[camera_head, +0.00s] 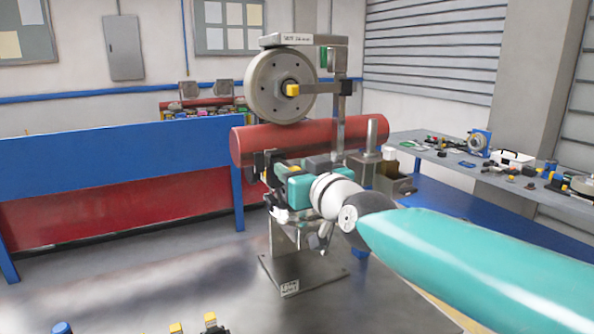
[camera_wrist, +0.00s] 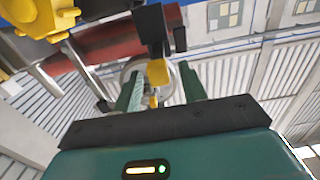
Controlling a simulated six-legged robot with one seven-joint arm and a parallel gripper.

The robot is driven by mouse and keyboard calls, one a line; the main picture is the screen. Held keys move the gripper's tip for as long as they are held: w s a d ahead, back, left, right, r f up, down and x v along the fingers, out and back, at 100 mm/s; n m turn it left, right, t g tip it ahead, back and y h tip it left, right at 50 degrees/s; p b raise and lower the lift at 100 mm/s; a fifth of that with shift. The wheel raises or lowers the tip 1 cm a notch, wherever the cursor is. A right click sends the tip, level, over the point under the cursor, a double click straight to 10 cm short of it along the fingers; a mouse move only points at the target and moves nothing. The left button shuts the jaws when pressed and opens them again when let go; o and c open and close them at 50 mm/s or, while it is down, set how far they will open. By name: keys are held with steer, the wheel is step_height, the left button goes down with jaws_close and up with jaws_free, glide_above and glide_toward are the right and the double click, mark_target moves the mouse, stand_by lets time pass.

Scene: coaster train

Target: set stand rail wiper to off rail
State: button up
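The test stand (camera_head: 343,110) has a grey frame and a base plate. It carries a red rail tube (camera_head: 310,138), with a large grey wheel (camera_head: 270,85) above it. My gripper (camera_head: 272,175) is at the rail's lower left side, partly hidden by my arm. In the wrist view, a black part with a yellow tip (camera_wrist: 157,72) shows between the two teal fingers of my gripper (camera_wrist: 161,78). It may be the rail wiper; I cannot tell its setting. The fingers are apart, with visible gaps beside the yellow tip. The red rail (camera_wrist: 105,45) runs behind.
A blue and red barrier (camera_head: 120,175) stands at left. A grey workbench (camera_head: 450,160) with tools is at right, and a bin (camera_head: 393,182) stands near the stand. Open floor lies left of the stand.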

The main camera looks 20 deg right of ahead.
steer(key=shift+w+f, duration=0.1)
steer(key=shift+w, duration=0.1)
steer(key=s+d, duration=0.2)
steer(key=s, duration=1.1)
steer(key=shift+s+d, duration=0.25)
steer(key=shift+s, duration=0.1)
steer(key=s+a+f+g+h, duration=0.1)
steer(key=s+f+g, duration=0.2)
steer(key=f, duration=0.5)
steer(key=s+a+f+m+g+h, duration=0.1)
steer(key=s+f+g, duration=0.2)
steer(key=f+g, duration=0.2)
steer(key=s+a+f+m+g+h, duration=0.1)
steer(key=s+f+g, duration=0.2)
steer(key=f, duration=0.8)
steer(key=shift+s+g, duration=0.2)
steer(key=shift+g, duration=0.3)
